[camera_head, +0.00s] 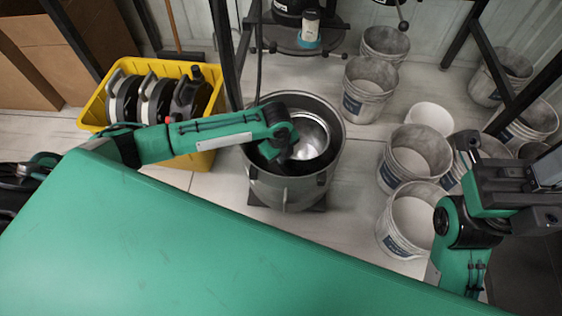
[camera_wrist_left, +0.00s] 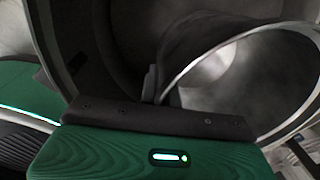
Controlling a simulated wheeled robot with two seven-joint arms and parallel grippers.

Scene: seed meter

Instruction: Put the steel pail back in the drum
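The steel pail (camera_head: 314,132) is a shiny round bowl-like vessel inside the mouth of the large grey drum (camera_head: 290,190). Its bright rim and inside also show large at the right of the left wrist view (camera_wrist_left: 235,75). My left gripper (camera_head: 280,152) reaches down into the drum at the pail's left side. In the left wrist view a dark finger (camera_wrist_left: 150,84) is close to the pail's rim; whether it grips the rim is hidden. The pail's underside is hidden. My right arm is folded at the far right; its fingers cannot be made out.
A yellow crate (camera_head: 195,161) with several reels stands left of the drum. Several grey-white buckets (camera_head: 412,155) stand to the right, others behind (camera_head: 368,85). A dark stand (camera_head: 300,40) rises behind the drum. Some pale floor is clear between drum and buckets.

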